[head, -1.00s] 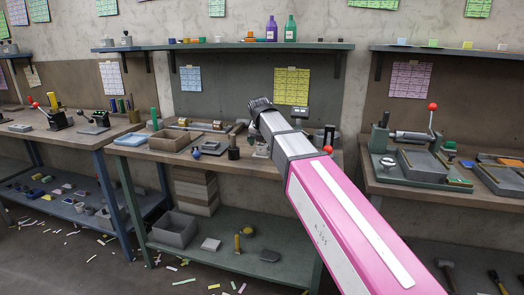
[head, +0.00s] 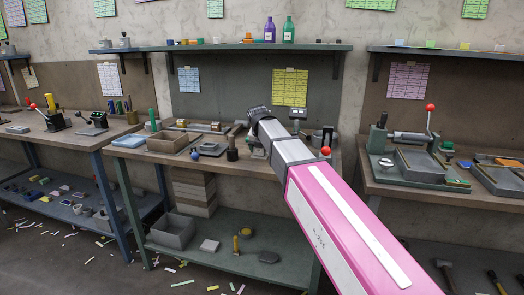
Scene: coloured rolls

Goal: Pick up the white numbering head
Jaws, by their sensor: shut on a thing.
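My arm reaches from the lower right over the middle workbench, and its dark wrist end with my gripper (head: 257,114) is above the bench's right half. My fingers point away and are mostly hidden behind my own wrist. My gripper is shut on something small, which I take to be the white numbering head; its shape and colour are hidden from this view. A small greyish piece (head: 258,153) shows just below the wrist at the bench top; I cannot tell whether it is touched by the fingers.
The middle workbench (head: 225,163) holds an open brown box (head: 172,141), a dark cylinder (head: 232,149), a blue ball (head: 195,155) and a red-knobbed device (head: 326,150). A shelf (head: 215,48) with bottles is above. Presses stand on the right bench (head: 375,188).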

